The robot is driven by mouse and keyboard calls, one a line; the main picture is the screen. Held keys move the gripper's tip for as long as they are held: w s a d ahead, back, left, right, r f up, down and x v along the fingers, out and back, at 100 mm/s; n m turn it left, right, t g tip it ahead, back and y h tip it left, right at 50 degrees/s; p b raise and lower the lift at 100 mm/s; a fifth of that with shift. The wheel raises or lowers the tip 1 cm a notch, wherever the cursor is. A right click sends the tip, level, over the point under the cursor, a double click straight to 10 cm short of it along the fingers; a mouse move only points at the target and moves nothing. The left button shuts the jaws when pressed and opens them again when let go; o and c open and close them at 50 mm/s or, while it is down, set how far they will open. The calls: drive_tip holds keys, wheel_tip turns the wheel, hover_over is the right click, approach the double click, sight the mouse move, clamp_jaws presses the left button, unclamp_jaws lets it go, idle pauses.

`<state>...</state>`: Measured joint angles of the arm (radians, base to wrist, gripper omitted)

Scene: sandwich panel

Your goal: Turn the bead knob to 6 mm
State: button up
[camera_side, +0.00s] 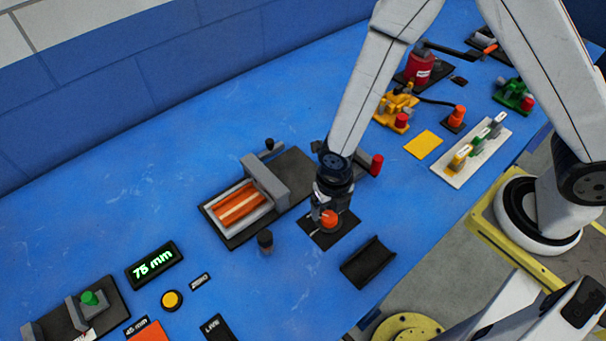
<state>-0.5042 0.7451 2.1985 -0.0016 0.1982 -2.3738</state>
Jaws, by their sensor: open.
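My gripper (329,207) points down in the middle of the table, over a black plate (322,240). An orange-red knob (329,221) shows at the fingertips above that plate. The fingers are open beside or around the knob; I cannot tell whether they touch it. I take this knob to be the bead knob, but no label or scale for it is readable. The gripper body hides part of the knob and plate.
A grey fixture with orange strips (240,205) stands left of my gripper. A small dark peg (265,240) and a black trough (369,262) are near. A green display (154,265) seems to read 75 mm. Yellow and green tools stand at the right.

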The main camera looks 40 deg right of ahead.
sight(330, 216)
drive_tip(key=shift+f, duration=1.65)
clamp_jaws()
